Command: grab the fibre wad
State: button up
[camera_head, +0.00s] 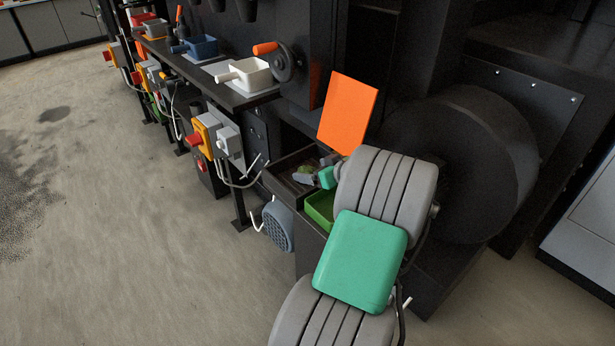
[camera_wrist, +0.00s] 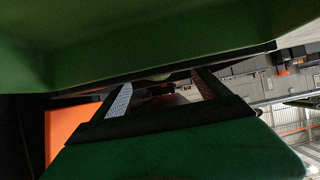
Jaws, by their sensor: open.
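A small yellow-green clump, which looks like the fibre wad (camera_head: 308,168), lies in a dark open-topped bin (camera_head: 281,183) in the head view. My gripper (camera_head: 303,178) reaches into this bin beside the clump, and my arm hides part of the area. In the wrist view my gripper (camera_wrist: 162,90) has its two grey fingers apart, with nothing held between them. A thin pale green sliver (camera_wrist: 156,77) shows just beyond the fingertips. I cannot tell whether it is the wad or whether the fingers touch it.
A green tray (camera_head: 319,208) sits just in front of the dark bin. An orange panel (camera_head: 347,112) stands behind my arm. A dark bench (camera_head: 233,95) with a white scoop-like container (camera_head: 246,73) runs to the upper left. Open floor (camera_head: 130,240) lies left.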

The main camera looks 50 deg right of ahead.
aim_at(302, 168)
jog(key=x, duration=0.6)
jog(key=shift+w+f, duration=0.1)
jog(key=shift+w, duration=0.05)
jog(key=shift+c, duration=0.6)
jog(key=shift+d, duration=0.1)
jog(key=c, duration=1.4)
